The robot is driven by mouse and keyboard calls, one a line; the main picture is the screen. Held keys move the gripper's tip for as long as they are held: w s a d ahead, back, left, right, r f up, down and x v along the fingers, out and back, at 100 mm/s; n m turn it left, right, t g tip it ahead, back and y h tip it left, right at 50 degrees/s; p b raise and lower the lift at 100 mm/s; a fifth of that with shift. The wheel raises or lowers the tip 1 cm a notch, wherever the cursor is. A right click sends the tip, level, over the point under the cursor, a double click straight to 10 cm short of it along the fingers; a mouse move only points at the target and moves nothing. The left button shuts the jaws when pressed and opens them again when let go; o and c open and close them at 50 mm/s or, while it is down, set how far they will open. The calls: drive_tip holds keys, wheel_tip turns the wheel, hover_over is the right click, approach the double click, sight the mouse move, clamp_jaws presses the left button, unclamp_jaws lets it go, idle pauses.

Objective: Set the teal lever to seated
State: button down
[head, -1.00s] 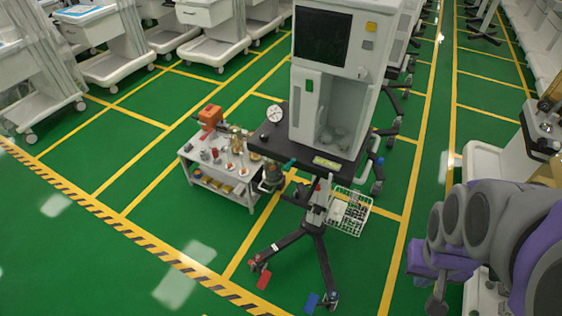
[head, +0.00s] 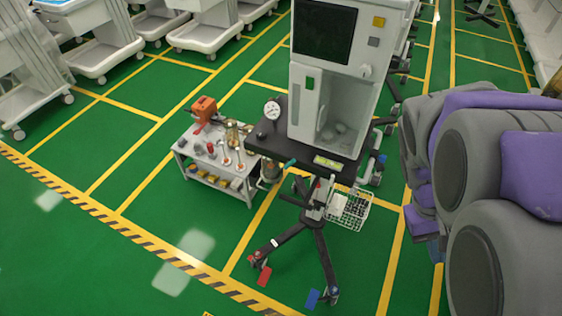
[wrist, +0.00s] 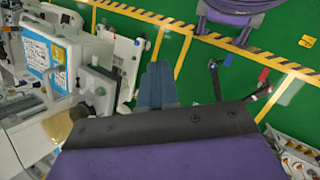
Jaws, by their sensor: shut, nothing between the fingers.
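The teal lever (head: 289,164) is a small bar at the front edge of the dark shelf (head: 262,142) of the white anaesthesia machine (head: 370,60) in the head view. It is too small to tell its setting exactly. My gripper (wrist: 158,88) is shut and empty in the wrist view, its blue-grey fingers together. In the head view my arm is at the right, well apart from the lever. I cannot make out the lever in the wrist view.
A low trolley (head: 205,182) with an orange device (head: 204,108) stands left of the machine. A wire basket (head: 349,207) hangs at its right. Green floor in front is clear.

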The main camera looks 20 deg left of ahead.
sight(289, 164)
drive_tip(key=w+a+f+n+t+h+p, duration=0.1)
drive_tip(key=w+a+f+n+t+h, duration=0.15)
drive_tip(key=w+a, duration=0.4)
drive_tip(key=w+a+f+n+t+h+p, duration=0.1)
drive_tip(key=w+a+n+t+h, duration=0.1)
drive_tip(key=w+a+n, duration=0.35)
drive_tip(key=w+a+f+n+t+h, duration=0.25)
drive_tip(key=w+a, duration=0.35)
drive_tip(key=w, duration=0.4)
drive_tip(key=w+a+f+n+t+p, duration=0.1)
drive_tip(key=a+f+n+t, duration=0.15)
drive_tip(key=a, duration=0.55)
drive_tip(key=w+a+f+n+t, duration=0.1)
drive_tip(key=a+f+n, duration=0.15)
drive_tip(key=a, duration=0.45)
drive_tip(key=s+a+f+n+t+y+p, duration=0.1)
drive_tip(key=s+a+f+n+t+y, duration=0.1)
drive_tip(key=s+a+f, duration=0.35)
drive_tip(key=s+a+f+n+t+y, duration=0.25)
drive_tip(key=a+f, duration=0.35)
drive_tip(key=a, duration=0.4)
drive_tip(key=shift+h, duration=0.45)
drive_tip(key=b+x, duration=0.2)
drive_tip(key=x, duration=1.2)
drive_tip(key=shift+w+a, duration=0.15)
